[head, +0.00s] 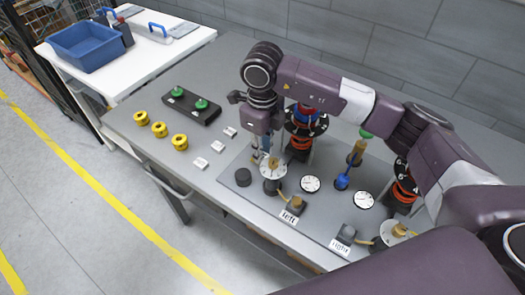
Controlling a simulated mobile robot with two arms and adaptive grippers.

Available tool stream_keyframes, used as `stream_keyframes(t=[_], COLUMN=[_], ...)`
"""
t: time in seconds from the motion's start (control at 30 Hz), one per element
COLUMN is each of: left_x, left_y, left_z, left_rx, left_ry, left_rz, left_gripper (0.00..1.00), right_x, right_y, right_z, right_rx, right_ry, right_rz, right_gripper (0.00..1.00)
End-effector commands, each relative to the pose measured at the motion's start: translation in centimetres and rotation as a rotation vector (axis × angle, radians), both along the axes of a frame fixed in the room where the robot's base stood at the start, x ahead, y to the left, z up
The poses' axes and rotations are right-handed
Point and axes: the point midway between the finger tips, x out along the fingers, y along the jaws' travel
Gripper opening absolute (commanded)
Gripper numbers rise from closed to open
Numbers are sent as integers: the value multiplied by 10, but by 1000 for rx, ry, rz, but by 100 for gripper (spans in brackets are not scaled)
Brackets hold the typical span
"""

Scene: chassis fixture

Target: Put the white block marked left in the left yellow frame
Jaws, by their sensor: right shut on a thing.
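My right gripper (262,155) points down at the left part of the grey fixture plate (236,200), beside a white round dial (273,172). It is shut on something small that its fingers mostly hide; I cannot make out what. Three small white blocks, a near one (200,163), a middle one (217,147) and a far one (230,132), lie in a row left of the plate; their marks are too small to read. A white label reading left (289,217) is by a dark block with a yellowish top (296,204). I cannot clearly tell a yellow frame. My left gripper is not in view.
A label reading right (339,247) is on the plate's front edge. A blue post (342,182), dials and orange-ringed columns (300,142) stand close around. Yellow knobs (159,129) and a dark tray with green knobs (191,106) are on the left.

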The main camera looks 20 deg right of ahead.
Motion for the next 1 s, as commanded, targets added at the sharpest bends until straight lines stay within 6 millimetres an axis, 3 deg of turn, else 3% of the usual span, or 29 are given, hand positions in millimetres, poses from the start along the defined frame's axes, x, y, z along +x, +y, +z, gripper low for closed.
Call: stream_keyframes(t=[0.57,0.6,0.77,1.0], left_x=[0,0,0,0], left_y=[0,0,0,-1], left_z=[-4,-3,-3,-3], left_rx=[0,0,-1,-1], left_ry=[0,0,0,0], left_rz=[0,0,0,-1], left_gripper=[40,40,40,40], right_x=[0,0,0,0], right_y=[0,0,0,0], right_z=[-3,-2,-2,-2], right_rx=[0,0,0,0], right_ry=[0,0,0,0], right_rz=[0,0,0,0], right_gripper=[2,20,38,38])
